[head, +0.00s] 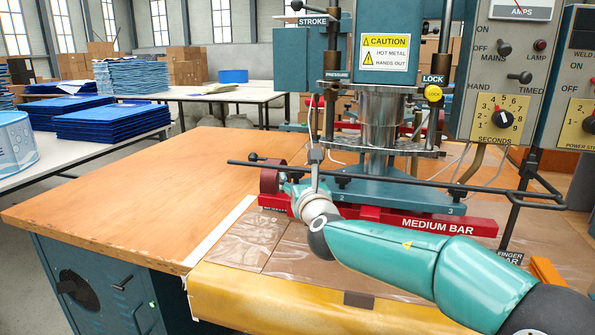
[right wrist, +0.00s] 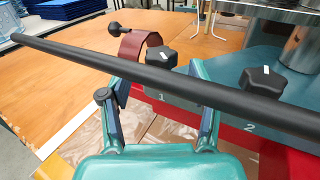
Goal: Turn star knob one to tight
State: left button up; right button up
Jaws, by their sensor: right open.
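Star knob one (right wrist: 162,58) is a black lobed knob with a white mark, beside the number 1 on the blue base in the right wrist view. My right gripper (right wrist: 158,98) is open and empty, its fingers to either side below the knob in the picture. A long black bar (right wrist: 150,75) crosses in front of the fingers and partly covers the knob's lower side. In the head view, my right gripper (head: 303,186) is at the left end of the red medium bar (head: 430,222); knob one cannot be made out clearly there. My left gripper is not in view.
A second star knob (right wrist: 263,82) stands right of knob one, by the number 2. The black guard bar (head: 400,180) runs across the press front. The wooden tabletop (head: 150,195) to the left is clear.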

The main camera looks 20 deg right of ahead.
aim_at(298, 174)
jog(key=shift+w+d+p, duration=0.15)
jog(key=shift+w+p, duration=0.05)
jog(key=shift+w, duration=0.75)
jog(key=shift+w+d+p, duration=0.1)
jog(key=shift+w+p, duration=0.05)
jog(key=shift+w, duration=0.8)
jog(key=shift+c, duration=0.3)
jog(key=c, duration=1.1)
